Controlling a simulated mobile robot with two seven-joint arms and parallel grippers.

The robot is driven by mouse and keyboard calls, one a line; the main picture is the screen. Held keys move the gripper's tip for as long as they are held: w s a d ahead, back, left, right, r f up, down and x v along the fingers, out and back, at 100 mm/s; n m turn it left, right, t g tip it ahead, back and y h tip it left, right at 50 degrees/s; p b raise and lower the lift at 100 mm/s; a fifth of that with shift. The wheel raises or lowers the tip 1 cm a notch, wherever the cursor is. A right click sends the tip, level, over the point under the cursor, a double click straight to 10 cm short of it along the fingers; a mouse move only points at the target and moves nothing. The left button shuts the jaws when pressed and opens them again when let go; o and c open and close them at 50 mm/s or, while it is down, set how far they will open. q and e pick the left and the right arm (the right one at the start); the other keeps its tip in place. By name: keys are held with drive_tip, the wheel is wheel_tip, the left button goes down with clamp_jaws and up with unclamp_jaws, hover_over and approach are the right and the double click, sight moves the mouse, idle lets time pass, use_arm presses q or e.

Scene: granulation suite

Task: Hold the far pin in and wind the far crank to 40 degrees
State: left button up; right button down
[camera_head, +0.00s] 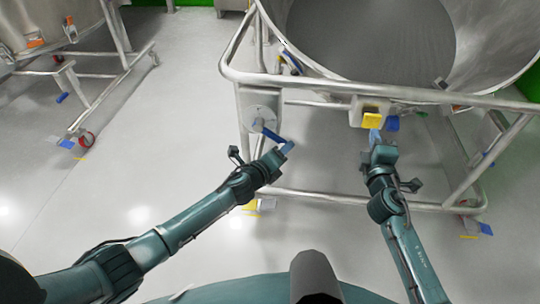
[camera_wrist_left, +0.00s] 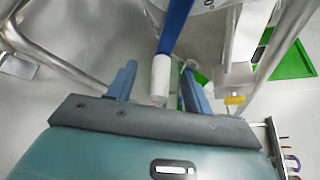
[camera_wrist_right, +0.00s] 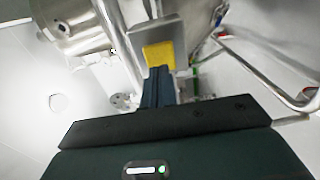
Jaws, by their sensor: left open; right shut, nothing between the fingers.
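A crank with a blue arm (camera_head: 272,134) is mounted on a round pale plate (camera_head: 262,113) at the left of the steel frame. In the left wrist view its blue arm (camera_wrist_left: 175,28) ends in a white handle (camera_wrist_left: 160,80). My left gripper (camera_head: 286,148) is open, its fingers on either side of the white handle. A yellow square pad (camera_head: 372,119), seemingly the pin's face, sits on a block on the frame's front rail. My right gripper (camera_head: 376,136) is shut and empty, fingertips at the yellow pad (camera_wrist_right: 158,55); I cannot tell whether they touch.
A large steel bin (camera_head: 370,40) stands inside the tubular frame (camera_head: 350,198) on castors. Another wheeled steel frame (camera_head: 95,95) stands at the left. The floor (camera_head: 160,160) between is clear.

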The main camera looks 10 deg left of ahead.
sight(372, 122)
drive_tip(key=shift+w, duration=1.9)
use_arm(q)
clamp_jaws()
